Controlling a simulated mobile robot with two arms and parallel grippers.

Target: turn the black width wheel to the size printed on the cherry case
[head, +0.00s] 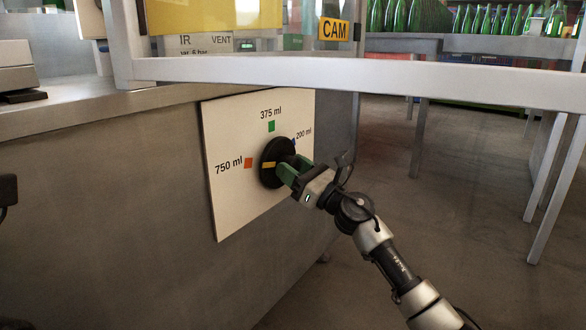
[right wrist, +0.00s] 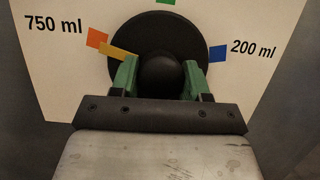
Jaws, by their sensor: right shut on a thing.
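The black width wheel (head: 268,176) is mounted on a white panel (head: 232,205) on the front of a grey machine. Its yellow pointer (head: 268,164) points left toward the orange 750 ml mark (head: 248,162). In the right wrist view the pointer (right wrist: 120,51) lies close to the orange mark (right wrist: 97,38), roughly in line with it. My right gripper (head: 290,172) is shut on the wheel's central knob (right wrist: 160,75), with a green finger on each side. My left gripper is not in view. No cherry case can be made out.
The panel also has a green 375 ml mark (head: 271,126) at the top and a blue 200 ml mark (right wrist: 217,54) at the right. A grey frame bar (head: 350,72) crosses above the panel. Tables with green bottles (head: 480,18) stand behind.

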